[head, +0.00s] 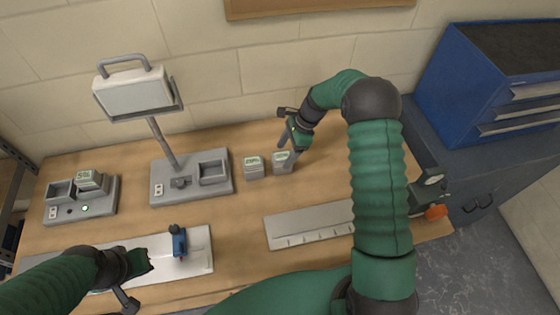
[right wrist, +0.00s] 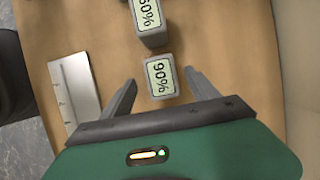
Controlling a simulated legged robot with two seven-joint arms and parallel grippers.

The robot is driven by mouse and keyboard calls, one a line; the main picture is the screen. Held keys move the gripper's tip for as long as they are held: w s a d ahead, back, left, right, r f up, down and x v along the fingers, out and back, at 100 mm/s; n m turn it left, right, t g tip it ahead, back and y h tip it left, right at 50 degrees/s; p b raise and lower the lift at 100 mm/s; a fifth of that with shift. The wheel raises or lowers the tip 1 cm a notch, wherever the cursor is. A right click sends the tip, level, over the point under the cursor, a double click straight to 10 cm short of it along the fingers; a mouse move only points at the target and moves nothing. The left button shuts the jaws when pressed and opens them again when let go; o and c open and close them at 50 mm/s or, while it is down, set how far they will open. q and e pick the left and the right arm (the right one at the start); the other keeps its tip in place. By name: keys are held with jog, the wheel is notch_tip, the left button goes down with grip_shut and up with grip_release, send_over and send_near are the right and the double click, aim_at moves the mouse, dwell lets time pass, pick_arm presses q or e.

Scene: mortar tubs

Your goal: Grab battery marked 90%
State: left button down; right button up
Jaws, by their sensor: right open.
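The battery marked 90% (right wrist: 161,77) is a small grey block with a pale label. In the right wrist view it lies between the tips of my open right gripper (right wrist: 163,84), with a gap on each side. In the head view this appears to be the right-hand battery (head: 282,163) of a pair on the bench, with my right gripper (head: 290,148) just above and beside it. A second battery (right wrist: 149,22), its label partly cut off, stands close by and also shows in the head view (head: 253,168). My left gripper (head: 138,268) is low at the left; its jaws are unclear.
A grey lamp station (head: 190,190) stands left of the batteries. A charger (head: 62,212) holding another battery (head: 90,180) is farther left. A grey ruled plate (head: 300,228) lies in front. A blue clamp-like tool (head: 178,241) is on a pale plate. The wall is close behind.

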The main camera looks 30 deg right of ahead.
aim_at(282, 156)
jog(key=f, duration=0.2)
jog(key=shift+w+d+f, duration=0.2)
jog(key=shift+f, duration=0.15)
jog(key=shift+w+f, duration=0.1)
jog(key=shift+f, duration=0.15)
jog(key=shift+a+r, duration=0.1)
jog(key=shift+a, duration=0.45)
jog(key=shift+c, duration=0.3)
jog(key=shift+a+r, duration=0.2)
jog(key=shift+a, duration=0.4)
jog(key=c, duration=0.5)
jog(key=shift+c, duration=1.1)
jog(key=shift+d, duration=0.3)
jog(key=c, duration=0.5)
jog(key=shift+d+f, duration=0.1)
jog(key=shift+d, duration=0.15)
jog(key=shift+c, duration=1.1)
jog(key=shift+s+d, duration=0.2)
grip_shut()
pick_arm(q)
jog(key=shift+s+d+r, duration=0.1)
jog(key=shift+d+r, duration=0.4)
jog(key=shift+r, duration=0.1)
